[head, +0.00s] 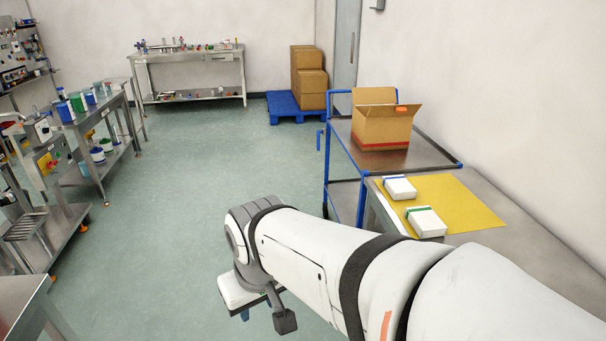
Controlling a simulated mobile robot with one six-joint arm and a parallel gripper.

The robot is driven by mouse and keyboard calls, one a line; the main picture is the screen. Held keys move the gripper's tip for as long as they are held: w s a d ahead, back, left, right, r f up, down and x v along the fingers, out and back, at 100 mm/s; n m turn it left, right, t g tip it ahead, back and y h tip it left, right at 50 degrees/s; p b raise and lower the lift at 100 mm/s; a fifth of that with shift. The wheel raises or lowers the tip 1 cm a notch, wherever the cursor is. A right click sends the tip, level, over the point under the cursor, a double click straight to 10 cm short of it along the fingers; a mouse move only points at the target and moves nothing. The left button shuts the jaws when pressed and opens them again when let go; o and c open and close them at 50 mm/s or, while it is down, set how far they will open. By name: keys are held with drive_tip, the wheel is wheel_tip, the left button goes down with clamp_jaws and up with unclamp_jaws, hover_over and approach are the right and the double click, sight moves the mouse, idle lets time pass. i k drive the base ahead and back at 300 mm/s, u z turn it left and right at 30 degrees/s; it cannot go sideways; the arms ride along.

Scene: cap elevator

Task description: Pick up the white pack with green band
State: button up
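The white pack with green band (428,224) lies flat on a yellow mat (460,203) on the bench at the right. The arm passes just in front of it. A similar white pack with a blue band (400,190) lies just behind it on the mat. My gripper (250,305) is at the far end of my arm, low over the floor, left of the bench and well apart from both packs. A white block with blue bits below shows there. The fingers are not clear, so I cannot tell open from shut.
A blue-framed trolley (420,158) carries an open cardboard box (383,124) behind the mat. Boxes on a blue pallet (283,108) stand at the back. Steel workbenches (100,122) line the left. The green floor between is clear.

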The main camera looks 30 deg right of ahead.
sight(423, 220)
drive_tip(key=i, duration=2.2)
drive_tip(key=z, duration=4.25)
drive_tip(key=i, duration=1)
drive_tip(key=u, duration=0.05)
